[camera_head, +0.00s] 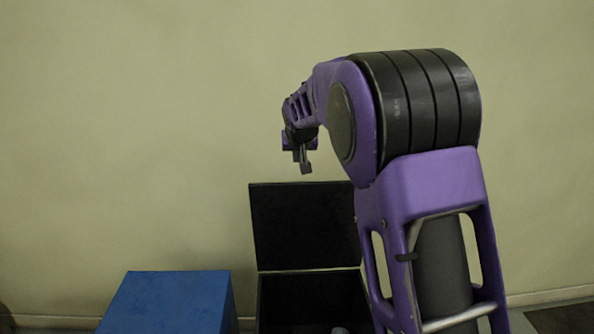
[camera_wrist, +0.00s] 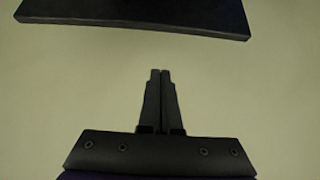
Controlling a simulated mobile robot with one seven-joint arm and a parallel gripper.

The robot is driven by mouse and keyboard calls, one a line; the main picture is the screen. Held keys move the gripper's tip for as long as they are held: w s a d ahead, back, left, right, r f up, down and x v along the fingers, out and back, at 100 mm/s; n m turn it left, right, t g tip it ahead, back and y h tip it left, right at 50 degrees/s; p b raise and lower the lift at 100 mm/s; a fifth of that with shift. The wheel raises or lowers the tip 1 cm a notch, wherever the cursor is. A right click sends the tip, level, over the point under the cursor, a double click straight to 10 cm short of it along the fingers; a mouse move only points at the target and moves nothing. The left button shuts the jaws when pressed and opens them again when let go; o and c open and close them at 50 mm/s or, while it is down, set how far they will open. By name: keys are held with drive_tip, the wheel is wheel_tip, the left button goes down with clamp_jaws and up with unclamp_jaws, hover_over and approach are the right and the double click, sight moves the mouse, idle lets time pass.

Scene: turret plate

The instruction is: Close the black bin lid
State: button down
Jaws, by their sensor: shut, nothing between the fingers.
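The black bin (camera_head: 300,300) stands on the floor against the wall, low in the head view, its right side hidden behind my arm. Its black lid (camera_head: 303,226) stands raised and upright at the bin's back edge, so the bin is open. My gripper (camera_head: 306,168) hangs in the air near the top of the lid, its fingers pointing down. In the wrist view my gripper (camera_wrist: 159,72) is shut with its two fingers together and nothing between them. A dark flat panel (camera_wrist: 135,15), seemingly the lid, crosses the top of the wrist view, apart from the fingertips.
A blue box (camera_head: 170,302) stands to the left of the bin with a small gap. A plain wall (camera_head: 120,120) rises behind both. A dark flat object (camera_head: 562,318) lies at the lower right. Something small and grey shows at the bin's bottom edge.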

drive_tip(key=x, duration=1)
drive_tip(key=shift+s+b, duration=0.45)
drive_tip(key=shift+s, duration=1.65)
drive_tip(key=shift+s+f, duration=0.1)
drive_tip(key=shift+s, duration=0.05)
